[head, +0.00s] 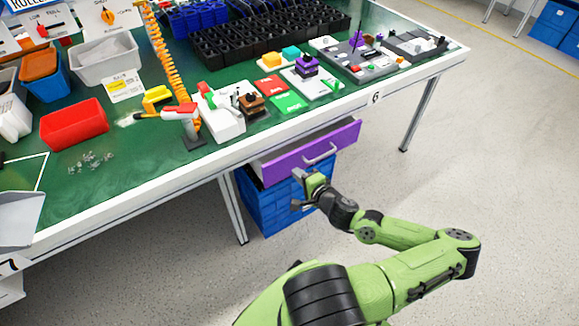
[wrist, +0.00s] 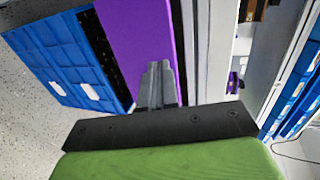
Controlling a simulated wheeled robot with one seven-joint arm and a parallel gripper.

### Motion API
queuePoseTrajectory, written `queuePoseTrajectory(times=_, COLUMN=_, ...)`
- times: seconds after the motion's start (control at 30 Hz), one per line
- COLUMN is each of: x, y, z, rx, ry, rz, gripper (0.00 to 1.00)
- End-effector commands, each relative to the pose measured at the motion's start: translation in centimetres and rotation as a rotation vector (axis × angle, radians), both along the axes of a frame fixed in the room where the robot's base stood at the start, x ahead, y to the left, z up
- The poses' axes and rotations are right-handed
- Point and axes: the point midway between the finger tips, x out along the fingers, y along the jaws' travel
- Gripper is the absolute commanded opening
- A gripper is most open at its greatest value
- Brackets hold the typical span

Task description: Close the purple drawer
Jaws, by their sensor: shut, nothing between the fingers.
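The purple drawer (head: 308,150) hangs under the front edge of the table, with a light bar handle on its front. Its front stands out a little from the table edge, so it looks partly open. My gripper (head: 298,190) is just in front of and below the left part of the drawer front. In the wrist view my gripper (wrist: 158,75) is shut and empty, its fingers pointing at the purple drawer front (wrist: 135,30). I cannot tell whether the fingertips touch it. The handle does not show in the wrist view.
Blue crates (head: 285,205) stand on the floor under the drawer; they also show in the wrist view (wrist: 70,60). The green-topped table (head: 110,185) carries bins, switch parts and a red tray. A table leg (head: 420,115) stands to the right.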

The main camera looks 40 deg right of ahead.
Motion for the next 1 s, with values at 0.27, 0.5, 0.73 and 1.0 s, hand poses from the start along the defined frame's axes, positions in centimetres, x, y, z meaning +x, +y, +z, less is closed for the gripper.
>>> queuePoseTrajectory(times=0.27, x=4.5, y=-1.0, z=-0.4, rx=-0.001, ry=-0.001, rz=-0.001, gripper=0.00)
queuePoseTrajectory(times=0.5, x=5.1, y=-1.2, z=-0.4, rx=0.001, ry=0.001, rz=-0.002, gripper=0.00)
queuePoseTrajectory(times=0.73, x=5.7, y=-1.3, z=-0.4, rx=0.001, ry=0.004, rz=0.001, gripper=0.00)
queuePoseTrajectory(times=1.0, x=9.2, y=-2.1, z=-0.4, rx=0.000, ry=0.003, rz=0.000, gripper=0.00)
